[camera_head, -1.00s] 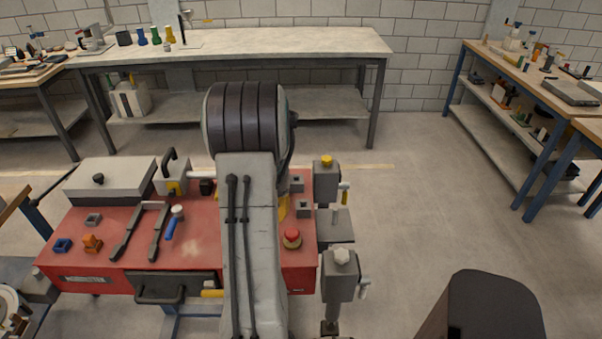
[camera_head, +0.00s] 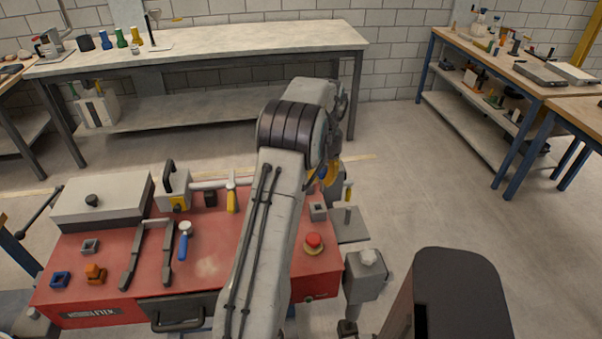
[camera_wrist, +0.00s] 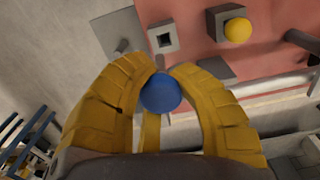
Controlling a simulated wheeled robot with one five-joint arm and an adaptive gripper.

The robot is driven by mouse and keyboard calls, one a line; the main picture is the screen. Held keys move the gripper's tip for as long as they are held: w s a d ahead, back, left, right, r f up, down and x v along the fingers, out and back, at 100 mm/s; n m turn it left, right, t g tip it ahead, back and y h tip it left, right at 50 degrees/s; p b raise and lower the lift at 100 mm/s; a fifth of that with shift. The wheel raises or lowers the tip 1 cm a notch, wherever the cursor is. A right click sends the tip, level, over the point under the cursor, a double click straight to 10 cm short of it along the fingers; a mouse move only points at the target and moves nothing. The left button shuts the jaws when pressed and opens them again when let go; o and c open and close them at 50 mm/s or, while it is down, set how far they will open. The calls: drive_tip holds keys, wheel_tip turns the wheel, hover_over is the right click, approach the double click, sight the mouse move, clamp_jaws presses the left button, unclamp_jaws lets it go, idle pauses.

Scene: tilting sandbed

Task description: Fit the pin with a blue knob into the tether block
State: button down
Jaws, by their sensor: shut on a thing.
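A grey block with a square hole (camera_wrist: 163,36) lies ahead of the fingertips, apart from the knob. It also shows in the head view (camera_head: 317,211). I cannot tell for sure whether it is the tether block.
A yellow knob (camera_wrist: 237,30) sits on another grey block. A grey plate with a post (camera_head: 348,222) juts from the bench's right side. A red button (camera_head: 313,243) stands near the front right edge. A blue-handled tool (camera_head: 183,242) and black-handled tongs (camera_head: 135,255) lie left.

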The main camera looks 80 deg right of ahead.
drive_tip(key=shift+w, duration=0.4)
drive_tip(key=shift+f, duration=0.1)
drive_tip(key=shift+f+m, duration=0.5)
drive_tip(key=shift+f, duration=0.2)
drive_tip(key=b, duration=0.1)
hover_over(318, 203)
drive_tip(key=a, duration=0.2)
drive_tip(key=shift+s+d+f, duration=0.1)
drive_tip(key=shift+d+f, duration=0.05)
drive_tip(key=shift+f, duration=0.9)
drive_tip(key=shift+s+d+f, duration=0.1)
drive_tip(key=shift+f, duration=0.9)
drive_tip(key=shift+w, duration=0.1)
drive_tip(key=shift+f+b, duration=1.6)
drive_tip(key=shift+f, duration=0.85)
drive_tip(key=shift+c, duration=2.3)
unclamp_jaws()
